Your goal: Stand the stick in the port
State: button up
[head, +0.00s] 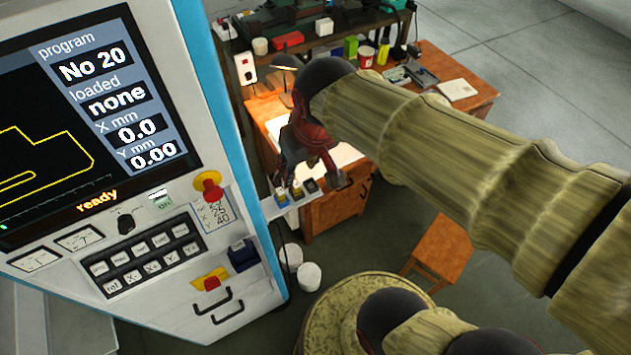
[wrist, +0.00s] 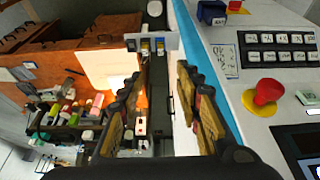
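My gripper (head: 308,176) is open and empty, above a small white ledge on the side of the machine. In the wrist view my gripper's fingers (wrist: 158,84) stand apart with the ledge (wrist: 167,41) beyond their tips. Several small stick-like pieces stand on the ledge: a yellow and blue one (head: 281,196), a yellowish one (head: 296,190) and a dark one (head: 311,185). I cannot tell which is the stick. A dark blue box (head: 243,255) on the machine's front may hold the port; it also shows in the wrist view (wrist: 211,12). Its opening is not clear.
A cluttered wooden desk (head: 465,80) stands behind, with a wooden stool (head: 440,246) and white buckets (head: 309,276) on the floor.

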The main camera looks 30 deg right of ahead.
jog(key=s+r+t, duration=0.1)
jog(key=s, duration=0.5)
jog(key=shift+s+r+t, duration=0.3)
